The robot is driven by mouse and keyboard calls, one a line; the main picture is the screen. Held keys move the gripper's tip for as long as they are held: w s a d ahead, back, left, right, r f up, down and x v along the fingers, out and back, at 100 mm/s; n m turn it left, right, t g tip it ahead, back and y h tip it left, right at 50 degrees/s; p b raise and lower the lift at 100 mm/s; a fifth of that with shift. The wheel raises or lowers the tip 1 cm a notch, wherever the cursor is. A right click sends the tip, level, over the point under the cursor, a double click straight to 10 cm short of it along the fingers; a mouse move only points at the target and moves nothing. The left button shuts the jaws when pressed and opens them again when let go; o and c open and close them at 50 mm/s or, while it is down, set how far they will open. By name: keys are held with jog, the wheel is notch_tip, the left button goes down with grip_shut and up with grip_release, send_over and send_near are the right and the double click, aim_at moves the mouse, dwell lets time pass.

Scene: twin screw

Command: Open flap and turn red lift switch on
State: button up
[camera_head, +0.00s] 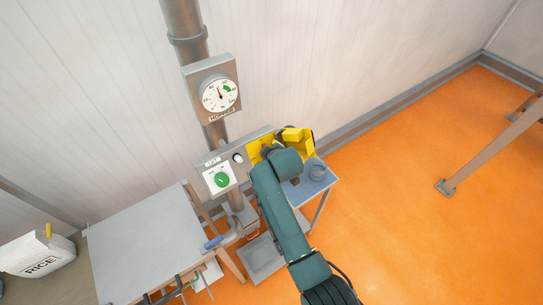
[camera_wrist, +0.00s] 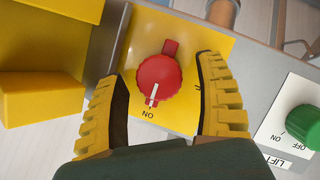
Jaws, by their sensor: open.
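The red switch (camera_wrist: 158,80) is a round knob on a yellow plate (camera_wrist: 205,40) in the wrist view. Its white mark points down the picture toward the ON label. Another label is mostly hidden behind the right finger. The yellow flap (camera_wrist: 45,35) stands open at the left of the wrist view, and it shows at the right end of the panel in the head view (camera_head: 300,141). My gripper (camera_wrist: 160,72) is open, with one yellow finger on each side of the red knob. I cannot tell whether the fingers touch it.
A green switch (camera_wrist: 303,125) on a white LIFT plate sits on the same panel; in the head view it is left of my arm (camera_head: 221,179). A small white knob (camera_head: 238,157) lies between. A HOPPER gauge (camera_head: 219,95) hangs above. A grey table (camera_head: 145,245) stands at lower left.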

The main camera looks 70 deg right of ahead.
jog(key=v, duration=1.1)
jog(key=w+a+r+n+t+y+p, duration=0.15)
jog(key=w+a+r+t, duration=0.25)
jog(key=w+a+r, duration=0.6)
jog(key=w+a+r+n+t+y+p, duration=0.1)
jog(key=w+a+r+n+t+p, duration=0.2)
jog(key=w+a+r, duration=0.65)
jog(key=s+a+r+t+y, duration=0.2)
jog(key=s+a+r+t, duration=0.2)
jog(key=a+r, duration=0.7)
jog(key=s+a+r+m+t+y, duration=0.1)
jog(key=s+a+r+m+t, duration=0.1)
jog(key=s+r, duration=0.2)
jog(key=s+a+r+m+t+y, duration=0.1)
jog(key=s+a+r+t, duration=0.1)
jog(key=s+r, duration=0.3)
notch_tip(320, 180, up, 3)
jog(key=shift+a+f+m+t+p, duration=0.1)
jog(key=shift+a+m+t+p, duration=0.25)
jog(key=shift+t, duration=0.45)
